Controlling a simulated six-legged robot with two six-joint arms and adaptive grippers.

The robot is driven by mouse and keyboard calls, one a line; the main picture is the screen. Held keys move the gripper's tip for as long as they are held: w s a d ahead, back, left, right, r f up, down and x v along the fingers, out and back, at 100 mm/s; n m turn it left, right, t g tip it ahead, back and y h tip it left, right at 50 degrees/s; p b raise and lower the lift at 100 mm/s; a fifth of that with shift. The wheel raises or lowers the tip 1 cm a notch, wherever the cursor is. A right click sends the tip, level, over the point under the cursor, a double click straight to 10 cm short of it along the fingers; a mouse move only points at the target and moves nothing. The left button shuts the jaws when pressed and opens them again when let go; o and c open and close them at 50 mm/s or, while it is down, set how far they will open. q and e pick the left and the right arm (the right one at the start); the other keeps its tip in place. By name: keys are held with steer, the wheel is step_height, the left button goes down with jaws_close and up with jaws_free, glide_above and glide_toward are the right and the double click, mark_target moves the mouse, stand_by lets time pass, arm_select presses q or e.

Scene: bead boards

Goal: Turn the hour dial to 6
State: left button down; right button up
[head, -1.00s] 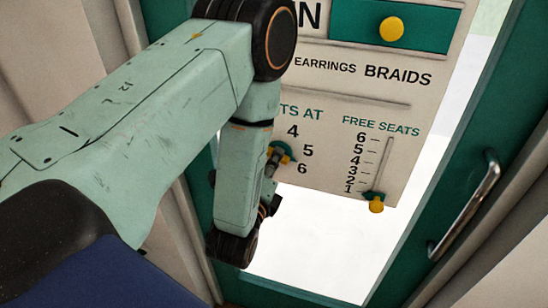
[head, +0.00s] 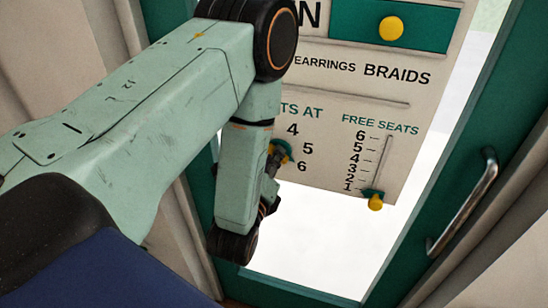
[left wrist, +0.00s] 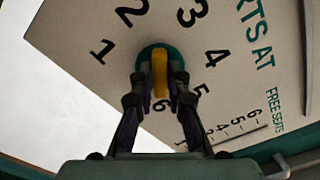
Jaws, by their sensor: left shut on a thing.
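The hour dial (left wrist: 180,60) is a teal disc with a yellow pointer bar, on a pale board with numbers 1 to 6 around it. My left gripper (left wrist: 160,72) is shut on the dial's bar. In the head view my left gripper (head: 276,155) is at the dial (head: 285,148), beside 5 and 6, and my forearm hides the dial's left side. My right gripper is in neither view.
Right of the dial is a FREE SEATS slider (head: 375,201) with its yellow knob at the bottom, near 1. Above is a teal strip (head: 355,22) with a yellow knob (head: 391,29). A metal door handle (head: 465,205) stands at the right.

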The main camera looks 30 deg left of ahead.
arm_select(q)
steer(key=c, duration=1.7)
jaws_free()
steer(key=shift+s+f, duration=0.15)
steer(key=shift+f, duration=0.1)
steer(key=o, duration=0.4)
steer(key=shift+r, duration=0.2)
